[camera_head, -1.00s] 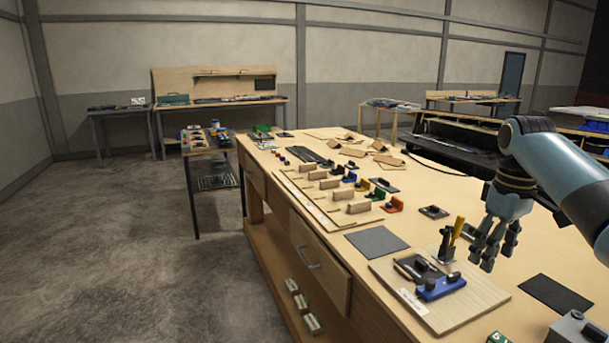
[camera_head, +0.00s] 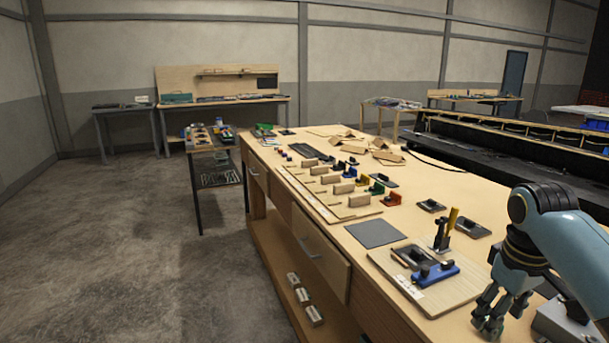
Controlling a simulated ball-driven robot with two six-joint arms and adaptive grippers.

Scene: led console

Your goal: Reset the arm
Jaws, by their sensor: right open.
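My right arm (camera_head: 560,235) comes in from the right edge, blue with dark joints. Its gripper (camera_head: 488,325) points down at the bottom right, open, with nothing seen between its fingers. It is over the front right part of the workbench (camera_head: 345,275), just right of a wooden board (camera_head: 460,293). On that board are a blue block piece (camera_head: 436,275) and a dark holder with a yellow-handled tool (camera_head: 450,224). My left gripper is not in view.
A grey box (camera_head: 565,325) stands right of the gripper, partly behind the arm. Wooden blocks and coloured pieces (camera_head: 392,198) stand in rows farther back. Open floor (camera_head: 130,260) lies to the left.

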